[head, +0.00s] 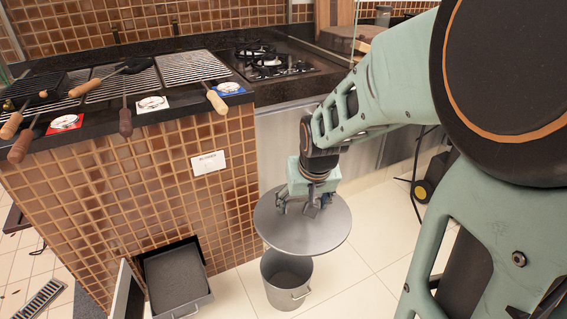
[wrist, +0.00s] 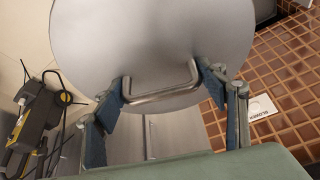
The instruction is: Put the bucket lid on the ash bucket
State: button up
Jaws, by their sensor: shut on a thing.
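The bucket lid (head: 328,232) is a round grey metal disc with a bar handle. My gripper (head: 309,205) is shut on the lid's handle (wrist: 160,88), which lies between the two blue finger pads in the wrist view. The lid (wrist: 150,35) fills the upper part of that view. In the head view it hangs above the ash bucket (head: 286,289), which stands on the floor. The bucket is grey and open at the top, with a handle on its side. The lid looks apart from the bucket and hides the back of its rim area.
An open ash drawer (head: 176,280) sticks out low beside the bucket. A black and yellow machine (head: 424,190) stands at the right. The tile floor (head: 355,285) right of the bucket is clear.

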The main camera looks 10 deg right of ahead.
jog(key=shift+d+f, duration=0.1)
jog(key=shift+f, duration=0.15)
